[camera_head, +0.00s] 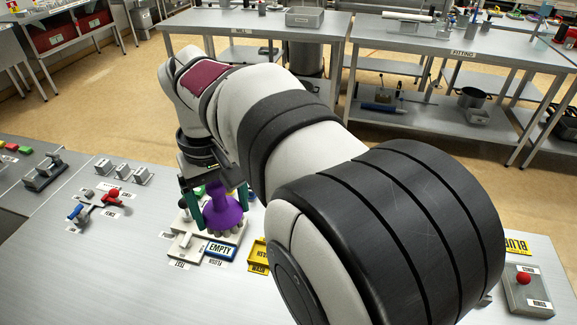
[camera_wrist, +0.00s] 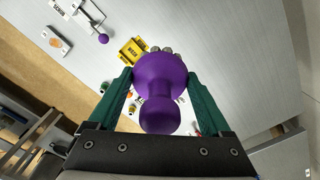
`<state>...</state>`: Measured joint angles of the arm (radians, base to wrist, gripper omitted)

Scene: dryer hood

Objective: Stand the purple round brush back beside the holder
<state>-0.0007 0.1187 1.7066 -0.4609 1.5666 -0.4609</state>
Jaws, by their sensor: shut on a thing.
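The purple round brush (camera_head: 222,213) is between the green fingers of my gripper (camera_head: 218,203), with its narrower knobbed end toward the wrist. In the wrist view the brush (camera_wrist: 160,75) fills the gap between both fingers of my gripper (camera_wrist: 160,82), which is shut on it. Several grey rounded tips (camera_wrist: 154,49) show at its far end. I cannot make out a holder for certain.
A blue-framed EMPTY sign (camera_head: 220,251) and a yellow WASH piece (camera_head: 258,256) are close by. Small levers with red and blue knobs (camera_head: 97,203) stand to the left. A red-button box (camera_head: 526,291) is at the right.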

